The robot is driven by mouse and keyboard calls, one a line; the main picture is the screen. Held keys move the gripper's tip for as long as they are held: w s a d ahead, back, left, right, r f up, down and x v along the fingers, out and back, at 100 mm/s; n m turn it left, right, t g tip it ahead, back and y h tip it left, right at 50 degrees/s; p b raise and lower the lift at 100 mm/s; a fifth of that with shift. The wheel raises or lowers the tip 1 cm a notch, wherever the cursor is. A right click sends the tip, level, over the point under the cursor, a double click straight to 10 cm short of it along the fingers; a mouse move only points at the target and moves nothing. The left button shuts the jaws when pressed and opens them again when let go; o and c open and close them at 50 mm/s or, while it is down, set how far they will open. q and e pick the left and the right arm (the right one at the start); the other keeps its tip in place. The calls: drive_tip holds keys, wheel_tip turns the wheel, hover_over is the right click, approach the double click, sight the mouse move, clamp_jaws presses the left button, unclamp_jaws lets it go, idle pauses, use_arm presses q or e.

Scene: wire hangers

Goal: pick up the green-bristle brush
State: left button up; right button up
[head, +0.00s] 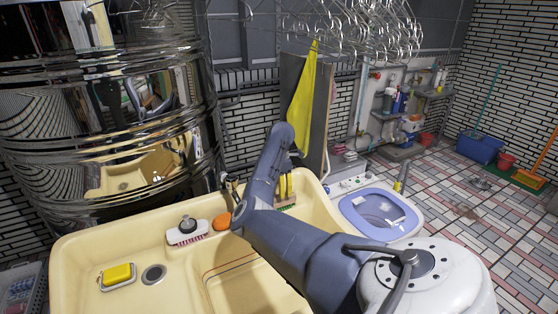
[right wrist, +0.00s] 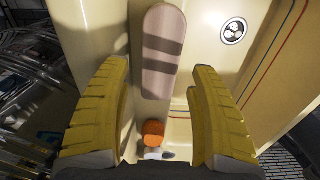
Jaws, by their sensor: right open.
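The green-bristle brush (head: 288,206) lies on the back ledge of the cream sink, its green bristle edge showing just below my right gripper. In the right wrist view its pale, rounded back (right wrist: 163,45) runs upward, with dark shadow bands across it; the bristles are hidden there. My right gripper (head: 286,186) points down over the brush with its yellow fingers apart. In the right wrist view the open fingers (right wrist: 160,70) stand either side of the brush's near end, with nothing held. My left gripper is not in view.
An orange object (head: 222,222) and a pink-bristled brush with a dark knob (head: 187,232) lie left along the ledge. A yellow sponge (head: 117,274) sits on a dish. A washing machine (head: 377,213) stands right of the sink. Wire hangers (head: 350,30) hang above.

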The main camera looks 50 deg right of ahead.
sight(279, 199)
drive_tip(key=shift+a+f, duration=0.15)
drive_tip(key=shift+f, duration=1.35)
drive_tip(key=shift+a+f, duration=0.1)
drive_tip(key=shift+f, duration=1.4)
drive_tip(key=shift+c, duration=0.4)
drive_tip(key=c, duration=0.9)
wheel_tip(279, 199, up, 20)
